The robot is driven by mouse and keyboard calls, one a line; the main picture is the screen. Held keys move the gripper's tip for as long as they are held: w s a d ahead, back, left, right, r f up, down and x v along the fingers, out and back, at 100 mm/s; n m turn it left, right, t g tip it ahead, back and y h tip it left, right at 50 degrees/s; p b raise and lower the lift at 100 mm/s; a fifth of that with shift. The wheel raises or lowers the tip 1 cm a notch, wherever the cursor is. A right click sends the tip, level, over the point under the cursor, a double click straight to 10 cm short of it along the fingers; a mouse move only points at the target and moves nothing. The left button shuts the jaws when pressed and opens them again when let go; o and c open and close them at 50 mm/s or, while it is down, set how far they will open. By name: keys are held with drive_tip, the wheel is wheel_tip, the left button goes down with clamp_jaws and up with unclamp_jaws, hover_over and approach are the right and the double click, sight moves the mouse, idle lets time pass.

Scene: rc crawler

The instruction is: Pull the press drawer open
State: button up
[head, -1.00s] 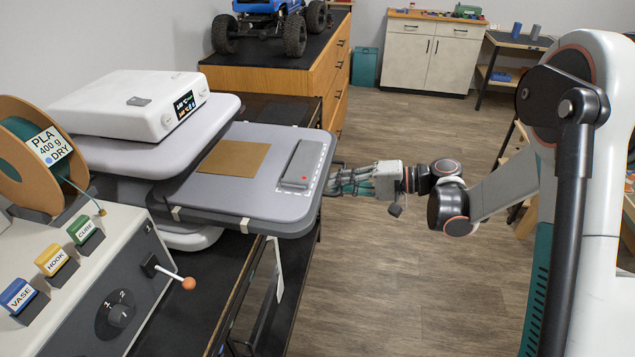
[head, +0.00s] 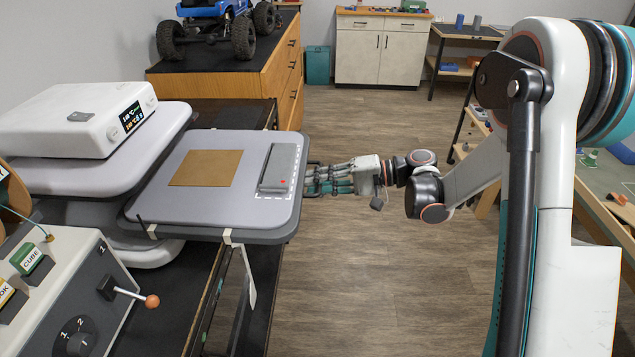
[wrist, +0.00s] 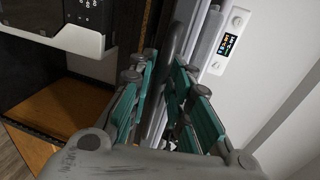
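The press drawer (head: 215,208) is a grey flat plate standing out to the right from under the white press (head: 75,120). A brown square sheet (head: 205,168) and a grey bar with a red dot (head: 279,166) lie on it. My gripper (head: 318,179) is at the handle on the drawer's right edge. In the wrist view, the dark grey handle bar (wrist: 175,42) runs between the teal-padded fingers of my gripper (wrist: 163,85), which look closed around it. The fingers hide part of the handle and the exact contact.
A control box with a lever (head: 130,294) stands at the front left. A wooden cabinet (head: 230,75) carries a blue crawler (head: 212,12) behind the press.

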idle(0.3)
drive_tip(key=v, duration=1.2)
